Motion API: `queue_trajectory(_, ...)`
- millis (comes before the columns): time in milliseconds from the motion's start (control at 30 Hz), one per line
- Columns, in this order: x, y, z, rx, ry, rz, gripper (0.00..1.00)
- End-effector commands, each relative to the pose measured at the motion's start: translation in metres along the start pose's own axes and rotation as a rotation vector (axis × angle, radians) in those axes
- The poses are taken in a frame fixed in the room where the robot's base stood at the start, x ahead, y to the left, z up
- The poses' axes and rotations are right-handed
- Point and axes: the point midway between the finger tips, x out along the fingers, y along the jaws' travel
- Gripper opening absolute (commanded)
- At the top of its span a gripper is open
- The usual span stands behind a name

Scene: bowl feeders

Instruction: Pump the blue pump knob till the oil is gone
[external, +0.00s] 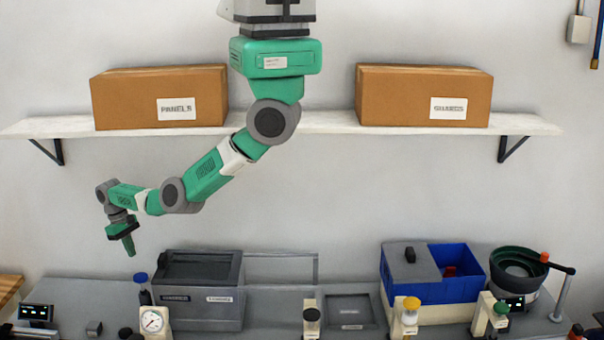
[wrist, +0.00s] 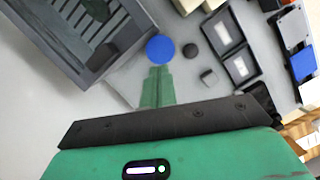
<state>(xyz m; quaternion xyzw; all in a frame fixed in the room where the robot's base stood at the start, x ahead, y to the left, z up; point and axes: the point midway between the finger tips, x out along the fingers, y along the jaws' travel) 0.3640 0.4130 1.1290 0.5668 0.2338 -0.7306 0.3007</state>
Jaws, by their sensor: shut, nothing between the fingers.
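The blue pump knob (external: 141,277) tops a dark post beside a pressure gauge (external: 152,320) at the left of the bench. In the wrist view the blue knob (wrist: 160,48) shows as a round disc just beyond my fingertips. My gripper (external: 130,252) points down above the knob and slightly left of it in the external view, with a gap between them. Its fingers are together and empty in the wrist view (wrist: 158,72). I cannot see any oil level.
A grey lidded bin (external: 200,290) stands right of the knob. Farther right are a black knob (external: 312,315), a yellow knob (external: 411,303), a blue bin (external: 455,300) and a bowl feeder (external: 517,268). A small dark block (external: 94,328) lies left of the gauge. The air around my gripper is clear.

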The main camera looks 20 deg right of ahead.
Motion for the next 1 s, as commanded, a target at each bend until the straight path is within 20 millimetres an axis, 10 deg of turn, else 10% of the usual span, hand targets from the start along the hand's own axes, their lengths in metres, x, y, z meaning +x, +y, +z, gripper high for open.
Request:
queue_trajectory(367, 0.006, 0.000, -0.001, 0.000, 0.001, 0.001, 0.00)
queue_trajectory(1000, 0.072, 0.000, -0.001, 0.000, 0.001, 0.001, 0.00)
